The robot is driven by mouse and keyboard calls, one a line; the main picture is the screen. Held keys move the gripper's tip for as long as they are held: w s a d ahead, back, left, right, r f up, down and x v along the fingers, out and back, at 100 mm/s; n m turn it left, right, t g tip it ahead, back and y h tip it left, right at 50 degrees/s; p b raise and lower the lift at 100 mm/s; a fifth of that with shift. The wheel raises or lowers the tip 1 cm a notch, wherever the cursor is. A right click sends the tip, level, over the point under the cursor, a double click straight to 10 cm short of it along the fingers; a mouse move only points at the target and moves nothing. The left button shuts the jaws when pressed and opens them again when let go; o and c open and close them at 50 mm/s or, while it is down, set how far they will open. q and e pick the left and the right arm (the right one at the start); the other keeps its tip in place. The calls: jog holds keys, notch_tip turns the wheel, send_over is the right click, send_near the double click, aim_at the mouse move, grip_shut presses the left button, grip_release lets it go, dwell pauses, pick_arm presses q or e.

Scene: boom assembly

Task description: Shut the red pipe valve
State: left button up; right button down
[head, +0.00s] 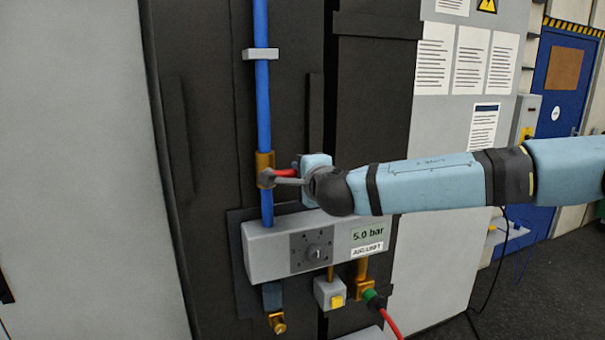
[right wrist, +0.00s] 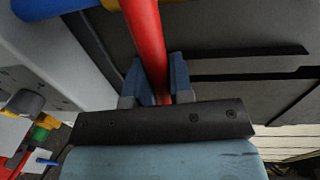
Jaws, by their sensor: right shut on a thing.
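The red valve handle (head: 284,173) sticks out to the right from the brass valve body (head: 265,168) on the vertical blue pipe (head: 263,100) in the head view. My right gripper (head: 301,174) reaches in from the right at the handle. In the right wrist view the red handle (right wrist: 146,45) runs between the two fingers of my right gripper (right wrist: 157,78), which is shut on it. The handle lies roughly across the pipe, though its far end is hidden by the gripper. My left gripper is in neither view.
A grey control box (head: 270,250) with a dial and a "5.0 bar" display sits just below my right gripper. Brass fittings, a yellow button (head: 337,301) and a red hose (head: 391,325) hang under it. Dark cabinet panels stand behind. A blue door (head: 558,90) is far right.

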jog(key=c, duration=1.1)
grip_release()
jog(key=shift+o, duration=0.4)
jog(key=shift+s, duration=0.1)
jog(key=shift+s+d, duration=0.1)
jog(key=shift+s, duration=0.15)
jog(key=b+v, duration=0.3)
jog(key=v, duration=1)
jog(key=shift+b, duration=0.3)
jog(key=shift+r, duration=0.1)
